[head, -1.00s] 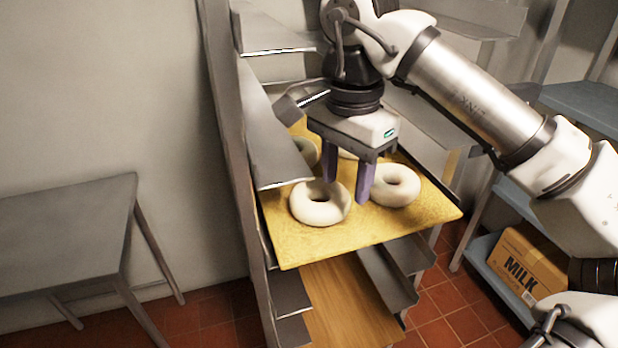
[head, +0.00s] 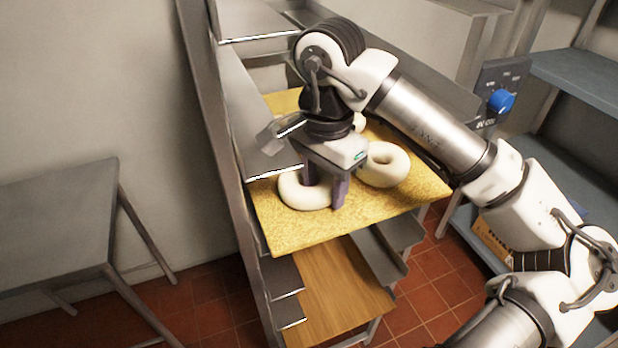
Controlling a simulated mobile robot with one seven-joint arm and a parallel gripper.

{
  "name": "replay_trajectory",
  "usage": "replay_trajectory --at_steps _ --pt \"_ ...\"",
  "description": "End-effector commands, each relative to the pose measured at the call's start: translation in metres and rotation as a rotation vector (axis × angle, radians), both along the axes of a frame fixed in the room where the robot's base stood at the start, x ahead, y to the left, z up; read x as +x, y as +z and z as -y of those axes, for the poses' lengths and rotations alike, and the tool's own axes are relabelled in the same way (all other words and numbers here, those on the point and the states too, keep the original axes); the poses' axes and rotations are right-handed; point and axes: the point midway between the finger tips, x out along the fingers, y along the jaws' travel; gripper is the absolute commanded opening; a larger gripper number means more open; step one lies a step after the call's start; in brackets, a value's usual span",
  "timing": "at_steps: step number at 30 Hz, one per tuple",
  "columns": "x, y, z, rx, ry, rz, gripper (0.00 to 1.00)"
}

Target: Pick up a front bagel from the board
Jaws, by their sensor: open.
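The yellow board (head: 340,232) rests on the rack with several pale bagels on it. The front left bagel (head: 298,195) lies flat near the board's left side. The front right bagel (head: 388,166) lies to its right and apart from it. Part of another bagel (head: 360,123) shows behind my arm. My gripper (head: 325,192) is open and points down at the front left bagel. One finger overlaps the bagel's hole area and the other is at its right side. Whether the fingers touch the bagel I cannot tell.
Metal rack rails (head: 250,120) stand close on the left of my gripper. A wooden board (head: 325,290) lies on the level below. A grey table (head: 60,215) stands at left, and blue-grey shelves (head: 585,75) stand at right.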

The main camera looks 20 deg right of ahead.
Motion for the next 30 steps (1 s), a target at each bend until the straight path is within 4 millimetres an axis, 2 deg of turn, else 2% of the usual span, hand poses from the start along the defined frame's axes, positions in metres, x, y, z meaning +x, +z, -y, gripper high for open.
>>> replay_trajectory --at_steps 9,17,30 --pt "-0.0002 -0.0054 -0.0002 0.000 0.000 0.000 0.46" --pt "-0.0002 -0.0051 -0.0001 0.000 0.000 0.000 0.12" --pt "0.0017 -0.0001 -0.0043 -0.001 0.002 0.000 0.11"
